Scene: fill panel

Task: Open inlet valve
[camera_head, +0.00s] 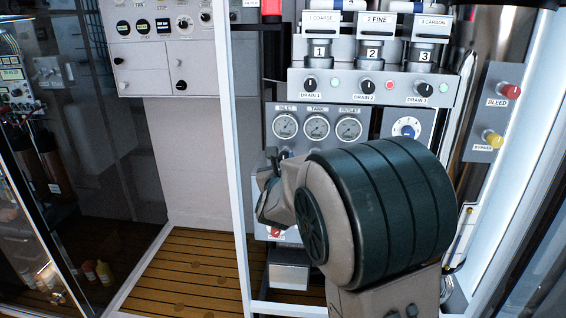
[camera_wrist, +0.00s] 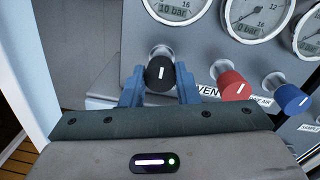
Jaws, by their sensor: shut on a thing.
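A black knob (camera_wrist: 161,71) with a short upright white mark sits below the leftmost gauge in the wrist view. My gripper (camera_wrist: 160,80) has its two blue fingers on either side of this knob and is shut on it. The knob's own label is hidden, so I cannot read whether it says inlet. In the head view my gripper (camera_head: 268,178) reaches the panel below the gauge labelled INLET (camera_head: 285,125). My arm hides the knob there.
A red knob (camera_wrist: 234,86) labelled "VEN…" and a blue knob (camera_wrist: 291,98) stand close to the right of my gripper. A white frame post (camera_head: 238,160) stands to the left. Drain knobs (camera_head: 367,87) and numbered canisters (camera_head: 372,53) are above.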

